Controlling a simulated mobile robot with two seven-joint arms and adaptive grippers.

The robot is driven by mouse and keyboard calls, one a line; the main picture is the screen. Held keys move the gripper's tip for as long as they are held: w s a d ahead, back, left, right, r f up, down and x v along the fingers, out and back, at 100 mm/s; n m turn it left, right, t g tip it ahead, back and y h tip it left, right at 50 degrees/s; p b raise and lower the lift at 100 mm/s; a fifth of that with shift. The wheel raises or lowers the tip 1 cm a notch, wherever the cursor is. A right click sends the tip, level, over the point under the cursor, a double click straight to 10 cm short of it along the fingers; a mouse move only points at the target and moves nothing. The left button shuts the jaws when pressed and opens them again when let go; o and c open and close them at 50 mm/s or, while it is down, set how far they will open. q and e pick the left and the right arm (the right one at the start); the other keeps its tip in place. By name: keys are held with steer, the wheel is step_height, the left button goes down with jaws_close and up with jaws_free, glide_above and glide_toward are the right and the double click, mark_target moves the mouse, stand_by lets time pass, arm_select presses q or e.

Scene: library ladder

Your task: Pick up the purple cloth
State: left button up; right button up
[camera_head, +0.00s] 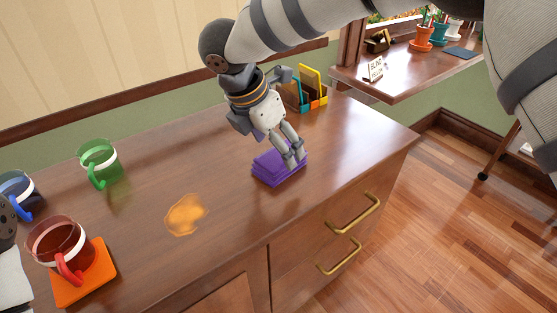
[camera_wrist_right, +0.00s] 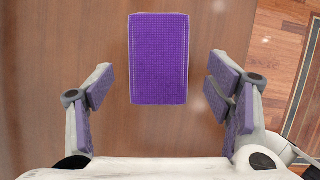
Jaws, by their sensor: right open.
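The purple cloth (camera_head: 277,168) lies folded in a small stack on the brown cabinet top, near its front right part. My right gripper (camera_head: 294,160) reaches down over the cloth in the head view. In the right wrist view the cloth (camera_wrist_right: 158,58) is a purple rectangle in front of my open right gripper (camera_wrist_right: 162,95). It lines up with the gap between the fingers, with bare wood showing on both sides. Whether the fingertips touch it cannot be told. At the left edge of the head view, a dark rounded part may belong to my left arm; no left fingers show.
An orange spill (camera_head: 186,214) lies left of the cloth. A green mug (camera_head: 99,163), a blue mug (camera_head: 17,190) and a red mug (camera_head: 58,246) on an orange coaster (camera_head: 88,284) stand further left. A colourful organizer (camera_head: 307,92) stands behind. The cabinet's right edge is near the cloth.

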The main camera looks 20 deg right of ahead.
mark_target(279, 155)
steer(key=x, duration=0.4)
steer(key=shift+f, duration=0.25)
steer(key=shift+f, duration=0.25)
steer(key=c, duration=1.2)
